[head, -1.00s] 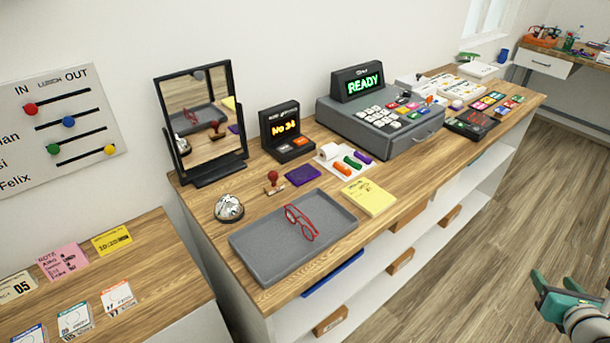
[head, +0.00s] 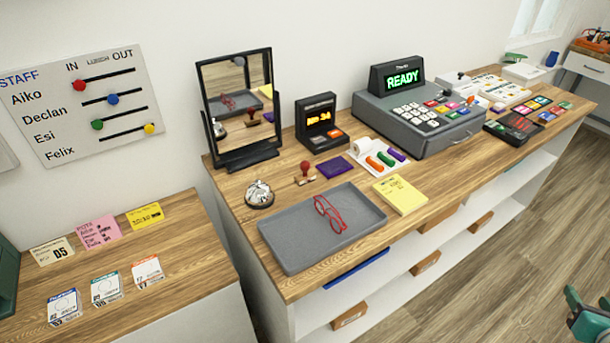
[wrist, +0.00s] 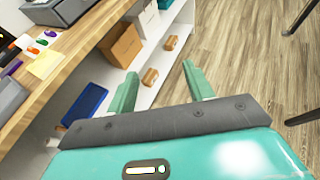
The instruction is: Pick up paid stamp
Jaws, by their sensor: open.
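A stamp with a round red knob and a brown base (head: 305,173) stands upright on the wooden counter, between the silver bell (head: 259,194) and the purple pad (head: 336,168). No lettering on it is readable. My gripper shows only in part at the lower right of the head view (head: 582,312), far from the stamp and off the counter's front. In the wrist view my gripper (wrist: 160,83) is open and empty, its two teal fingers apart, facing the shelves and floor. The stamp is not seen in the wrist view.
A grey tray (head: 285,252) with red glasses (head: 330,214) lies in front of the stamp. A mirror (head: 238,105) and a small display box (head: 321,126) stand behind it. A yellow pad (head: 400,194) and a cash register (head: 418,118) are to the right.

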